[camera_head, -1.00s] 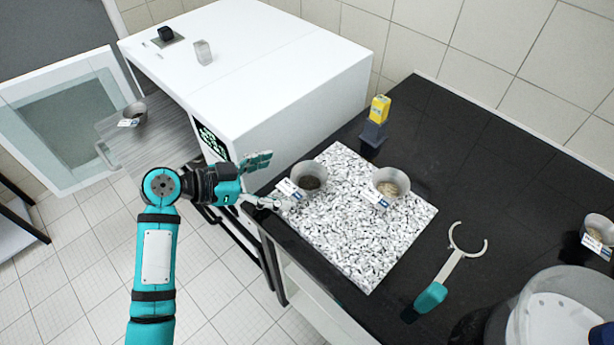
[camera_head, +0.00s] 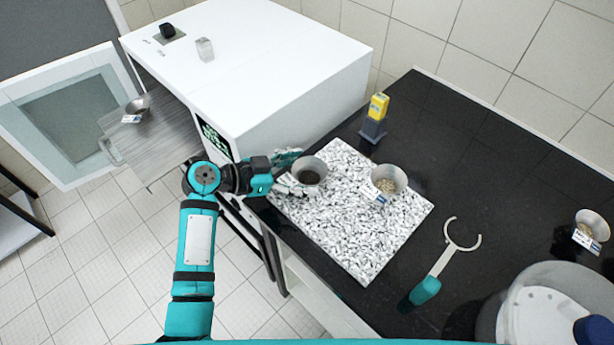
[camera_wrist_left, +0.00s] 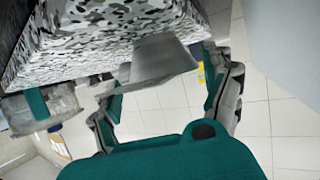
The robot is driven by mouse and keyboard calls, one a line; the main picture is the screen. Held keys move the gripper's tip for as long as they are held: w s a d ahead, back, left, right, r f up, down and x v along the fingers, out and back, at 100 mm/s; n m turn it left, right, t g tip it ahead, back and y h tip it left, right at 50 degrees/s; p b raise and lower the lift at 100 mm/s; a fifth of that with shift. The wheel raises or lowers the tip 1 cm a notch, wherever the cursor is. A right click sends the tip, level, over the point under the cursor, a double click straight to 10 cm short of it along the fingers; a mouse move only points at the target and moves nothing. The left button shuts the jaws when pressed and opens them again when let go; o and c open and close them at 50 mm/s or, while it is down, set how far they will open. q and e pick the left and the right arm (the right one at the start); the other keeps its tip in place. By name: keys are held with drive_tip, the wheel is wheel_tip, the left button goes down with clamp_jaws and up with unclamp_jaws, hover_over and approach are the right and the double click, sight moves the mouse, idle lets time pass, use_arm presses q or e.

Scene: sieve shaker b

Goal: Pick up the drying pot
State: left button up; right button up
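A grey drying pot (camera_head: 311,168) with dark contents stands at the left edge of the speckled mat (camera_head: 350,245). My left gripper (camera_head: 291,170) is at its left side, with fingers spread. In the left wrist view the same pot (camera_wrist_left: 160,58) shows between the open fingers (camera_wrist_left: 160,85); I cannot tell whether they touch it. A second pot (camera_head: 389,176) with pale contents stands further right on the mat. Another pot (camera_head: 591,228) is at the far right of the counter, and one (camera_head: 137,106) is on the shelf at left. My right gripper is not in view.
A yellow and dark blue device (camera_head: 374,120) stands behind the mat. A ring-ended tool with a teal handle (camera_head: 426,290) lies right of it. A large grey container (camera_head: 540,300) fills the lower right corner. A white cabinet (camera_head: 260,70) borders the counter at the left.

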use_arm(q)
drive_tip(key=c, duration=0.9)
drive_tip(key=shift+c, duration=0.2)
